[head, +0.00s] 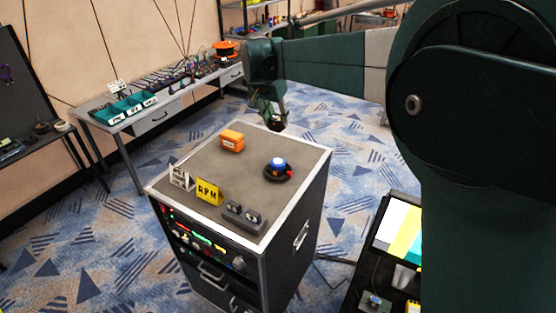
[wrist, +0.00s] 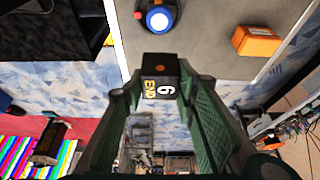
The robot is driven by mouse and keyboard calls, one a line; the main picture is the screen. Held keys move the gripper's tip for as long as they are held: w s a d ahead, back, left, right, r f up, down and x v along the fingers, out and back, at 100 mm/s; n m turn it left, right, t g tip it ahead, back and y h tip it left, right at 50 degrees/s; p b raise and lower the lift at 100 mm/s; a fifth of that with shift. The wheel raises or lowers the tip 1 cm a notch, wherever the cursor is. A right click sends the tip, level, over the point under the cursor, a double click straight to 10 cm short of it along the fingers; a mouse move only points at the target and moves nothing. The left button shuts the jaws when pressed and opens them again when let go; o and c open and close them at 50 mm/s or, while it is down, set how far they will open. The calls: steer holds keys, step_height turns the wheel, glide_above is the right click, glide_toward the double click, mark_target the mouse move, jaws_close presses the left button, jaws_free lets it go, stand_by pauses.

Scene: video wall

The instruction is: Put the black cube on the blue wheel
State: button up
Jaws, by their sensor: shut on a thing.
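My gripper (wrist: 160,95) is shut on the black cube (wrist: 158,68), which shows white and yellow markings in the wrist view. In the head view my gripper (head: 273,118) hangs beyond the far edge of the cabinet top, with the cube dark at its tip. The blue wheel (head: 277,163) has a blue-capped hub on a dark ring and lies on the right part of the cabinet top. It also shows in the wrist view (wrist: 158,19), ahead of the cube and apart from it. The wheel's full ring is partly cut off there.
The cabinet top (head: 225,165) also bears an orange box (head: 232,140), a yellow RPM sign (head: 209,192), a small white sign (head: 181,178) and a grey block with two knobs (head: 244,216). A workbench with teal bins (head: 132,108) stands at the back left.

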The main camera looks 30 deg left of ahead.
steer(key=shift+d+f, duration=0.1)
steer(key=shift+f, duration=2.4)
glide_above(280, 159)
steer(key=s, duration=0.2)
steer(key=shift+w+f, duration=0.15)
steer(key=shift+f, duration=1.4)
steer(key=shift+w+f, duration=0.1)
steer(key=shift+f, duration=1.45)
steer(key=shift+f, duration=0.15)
steer(key=shift+f, duration=1.75)
steer(key=shift+f, duration=0.15)
steer(key=o, duration=0.9)
